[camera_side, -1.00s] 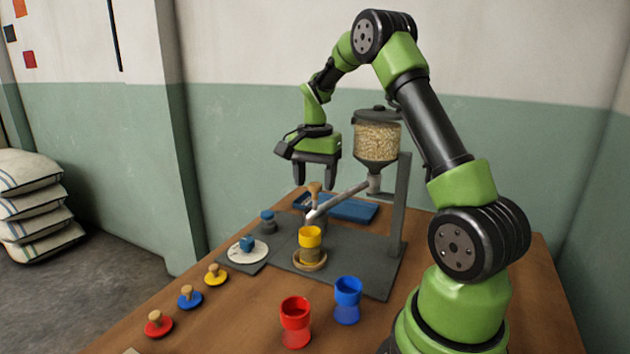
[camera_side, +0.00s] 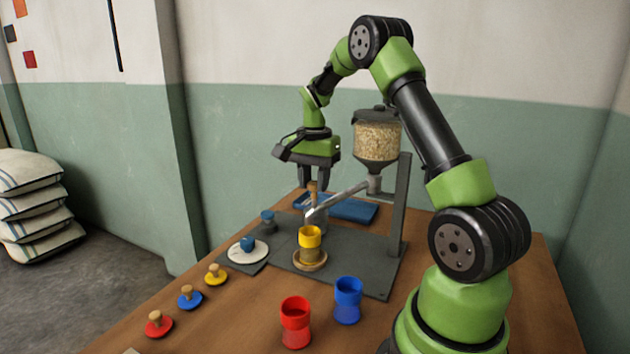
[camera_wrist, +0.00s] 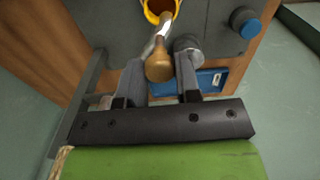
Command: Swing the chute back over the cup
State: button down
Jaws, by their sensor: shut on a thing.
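The metal chute (camera_side: 345,194) slopes down from under the grain hopper (camera_side: 377,142). Its wooden knob (camera_wrist: 158,68) stands between my fingers. My gripper (camera_side: 312,184) points down and is shut on the knob; it also shows in the wrist view (camera_wrist: 159,82). The yellow cup (camera_side: 310,237) stands upright on a round wooden base (camera_side: 310,263). In the wrist view the chute's lower end overlaps the rim of the yellow cup (camera_wrist: 152,17). I cannot tell exactly how it sits above the opening.
A grey cylinder (camera_wrist: 187,45) stands close beside the chute. A blue tray (camera_side: 352,209) lies behind. A white disc (camera_side: 240,256) with a blue piece lies left. Red (camera_side: 295,320) and blue (camera_side: 347,299) goblets stand in front. Several knobbed discs line the left edge.

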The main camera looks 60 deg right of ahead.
jog(key=w+d+m, duration=0.3)
jog(key=d+m, duration=0.5)
jog(key=d, duration=0.1)
jog(key=shift+w, duration=0.25)
dwell(0.4)
jog(key=c, duration=0.8)
grip_release()
jog(key=shift+a, duration=0.2)
